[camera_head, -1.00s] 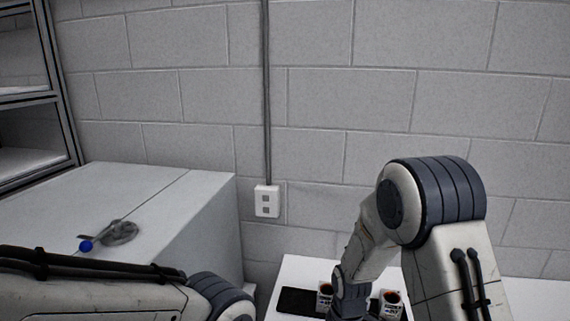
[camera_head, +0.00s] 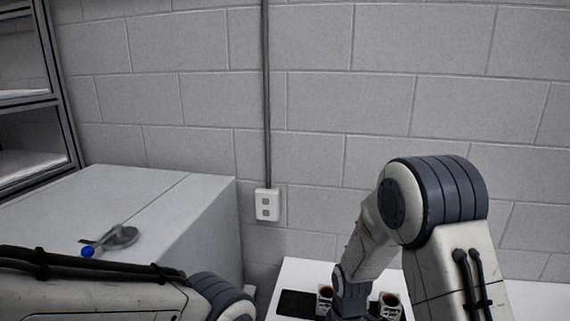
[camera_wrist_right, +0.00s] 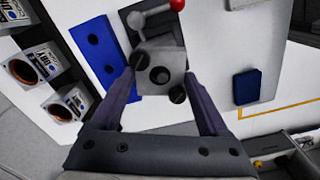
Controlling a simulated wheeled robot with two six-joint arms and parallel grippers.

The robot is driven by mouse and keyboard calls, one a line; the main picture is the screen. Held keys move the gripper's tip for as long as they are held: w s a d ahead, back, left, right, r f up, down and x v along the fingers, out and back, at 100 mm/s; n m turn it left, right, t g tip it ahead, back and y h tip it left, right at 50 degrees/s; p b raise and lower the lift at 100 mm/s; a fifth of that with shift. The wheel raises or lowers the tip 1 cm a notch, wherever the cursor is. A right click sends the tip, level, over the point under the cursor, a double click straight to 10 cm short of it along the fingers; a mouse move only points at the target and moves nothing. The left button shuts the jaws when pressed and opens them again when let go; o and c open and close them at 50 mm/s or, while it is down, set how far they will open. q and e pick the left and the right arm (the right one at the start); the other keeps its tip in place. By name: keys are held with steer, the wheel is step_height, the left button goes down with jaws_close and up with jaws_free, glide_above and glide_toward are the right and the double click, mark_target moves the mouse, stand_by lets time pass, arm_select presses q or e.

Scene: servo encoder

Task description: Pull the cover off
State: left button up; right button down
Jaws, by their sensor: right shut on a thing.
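In the right wrist view, a grey block-shaped cover (camera_wrist_right: 162,72) with a round dark hole in its face sits between the two fingers of my right gripper (camera_wrist_right: 161,80). The gripper is shut on it, one finger at each side. Dark round screw heads show by its upper left and lower right corners. The cover lies in front of a dark grey body, and whether it is still seated there I cannot tell. In the head view my right arm reaches down to the white table, its gripper hidden. My left gripper is out of view.
A grey lever with a red knob (camera_wrist_right: 177,5) stands just beyond the cover. A blue plate (camera_wrist_right: 98,50) with holes lies left, a dark blue box (camera_wrist_right: 246,88) right. Several labelled cups (camera_wrist_right: 68,104) stand at the left. A grey cabinet (camera_head: 205,235) is at left in the head view.

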steer(key=shift+r+p, duration=0.5)
steer(key=shift+r, duration=0.2)
steer(key=shift+r, duration=0.1)
steer(key=shift+r+p, duration=2.55)
steer(key=shift+r, duration=0.45)
steer(key=shift+f, duration=0.15)
